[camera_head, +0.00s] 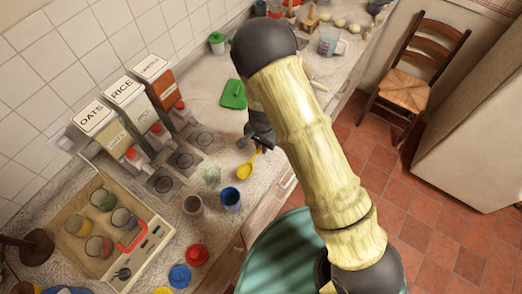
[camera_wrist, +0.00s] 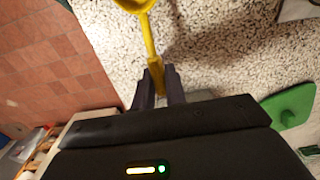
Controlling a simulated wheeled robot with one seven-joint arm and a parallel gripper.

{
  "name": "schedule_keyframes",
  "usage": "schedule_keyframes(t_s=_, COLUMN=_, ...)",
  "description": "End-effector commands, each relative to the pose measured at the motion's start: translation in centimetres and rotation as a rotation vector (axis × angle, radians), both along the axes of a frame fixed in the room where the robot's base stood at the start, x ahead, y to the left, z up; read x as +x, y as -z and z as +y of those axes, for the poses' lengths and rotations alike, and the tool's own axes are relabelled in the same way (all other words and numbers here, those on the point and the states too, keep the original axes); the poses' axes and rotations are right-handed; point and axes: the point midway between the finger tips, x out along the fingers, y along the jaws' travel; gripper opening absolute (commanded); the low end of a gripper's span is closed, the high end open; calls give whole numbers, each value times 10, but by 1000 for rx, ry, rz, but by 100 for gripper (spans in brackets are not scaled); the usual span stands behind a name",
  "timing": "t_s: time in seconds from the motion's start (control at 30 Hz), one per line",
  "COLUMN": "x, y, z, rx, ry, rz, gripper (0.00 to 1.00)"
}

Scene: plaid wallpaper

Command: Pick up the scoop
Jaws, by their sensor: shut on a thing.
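A yellow scoop (camera_head: 245,169) is at my gripper, over the speckled counter near its front edge. My gripper (camera_head: 262,147) is shut on the scoop's handle, and the bowl points away from the jaws. In the wrist view the handle of the scoop (camera_wrist: 149,35) runs up from between the two dark fingers of my gripper (camera_wrist: 158,85), and its bowl is cut off by the top edge. I cannot tell clearly how far the scoop is above the counter.
A blue cup (camera_head: 230,199) and a grey-brown cup (camera_head: 193,205) stand close to the scoop. Dispensers labelled OATS (camera_head: 98,118) and RICE (camera_head: 126,92) stand along the wall. A green board (camera_head: 233,94) lies behind my gripper. A wooden chair (camera_head: 411,72) stands on the floor at right.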

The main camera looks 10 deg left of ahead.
Motion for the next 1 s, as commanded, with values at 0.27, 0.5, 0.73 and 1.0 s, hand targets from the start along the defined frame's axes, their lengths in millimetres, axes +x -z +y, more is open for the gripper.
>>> schedule_keyframes(t_s=0.27, x=0, y=-48, z=1, rx=2, ry=-2, rz=-4, gripper=0)
schedule_keyframes(t_s=0.5, x=0, y=-72, z=0, rx=0, ry=-1, rz=0, gripper=0)
schedule_keyframes(t_s=0.73, x=0, y=-73, z=0, rx=0, ry=0, rz=0, gripper=0)
schedule_keyframes(t_s=1.0, x=0, y=-73, z=0, rx=0, ry=0, rz=0, gripper=0)
